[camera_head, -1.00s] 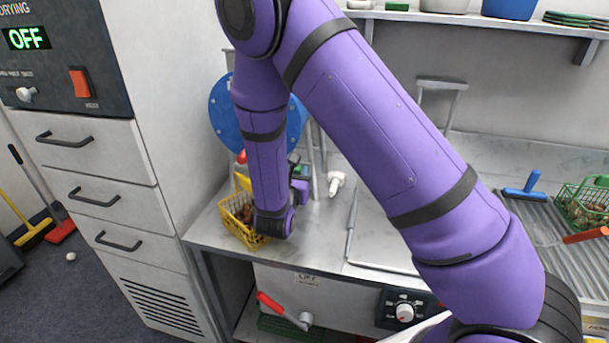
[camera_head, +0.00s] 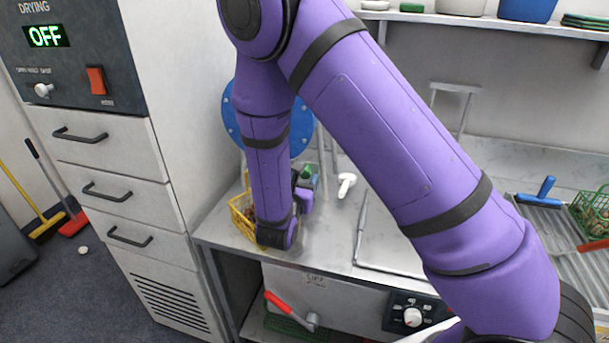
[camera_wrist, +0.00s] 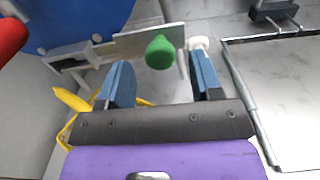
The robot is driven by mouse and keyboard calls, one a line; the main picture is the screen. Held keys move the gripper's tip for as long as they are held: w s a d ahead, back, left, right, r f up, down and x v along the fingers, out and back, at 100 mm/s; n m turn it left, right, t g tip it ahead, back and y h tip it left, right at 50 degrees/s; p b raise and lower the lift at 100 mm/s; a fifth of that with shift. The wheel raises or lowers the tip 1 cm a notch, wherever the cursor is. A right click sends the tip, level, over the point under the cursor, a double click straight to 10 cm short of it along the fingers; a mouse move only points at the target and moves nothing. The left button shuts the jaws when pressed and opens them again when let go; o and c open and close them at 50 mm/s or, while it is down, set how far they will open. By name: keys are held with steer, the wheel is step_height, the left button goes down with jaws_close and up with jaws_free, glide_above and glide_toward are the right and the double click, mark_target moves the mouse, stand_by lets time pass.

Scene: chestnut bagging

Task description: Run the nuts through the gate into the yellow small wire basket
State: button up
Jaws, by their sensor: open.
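The yellow wire basket (camera_head: 241,222) stands on the left end of the counter, partly hidden behind my forearm. Brown nuts show inside it. Its yellow wire and handle (camera_wrist: 72,99) also show at the left in the wrist view. A green knob (camera_wrist: 160,48) sits by a flat metal plate (camera_wrist: 140,41), which looks like the gate. My gripper (camera_wrist: 160,75) is open, with one blue finger on each side of the knob in the picture. I cannot tell whether they touch it. In the head view my gripper (camera_head: 304,186) is mostly hidden by my wrist.
A large blue disc (camera_head: 229,112) stands behind my forearm. A white-handled tool (camera_head: 346,184) and a metal-framed panel (camera_head: 385,262) are to the right on the counter. A green wire basket (camera_head: 596,212) and a blue-handled scraper (camera_head: 538,193) lie far right. Drawers border the left.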

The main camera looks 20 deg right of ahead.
steer(key=v, duration=0.7)
steer(key=shift+s+a, duration=0.15)
steer(key=shift+s, duration=0.1)
steer(key=shift+f, duration=0.1)
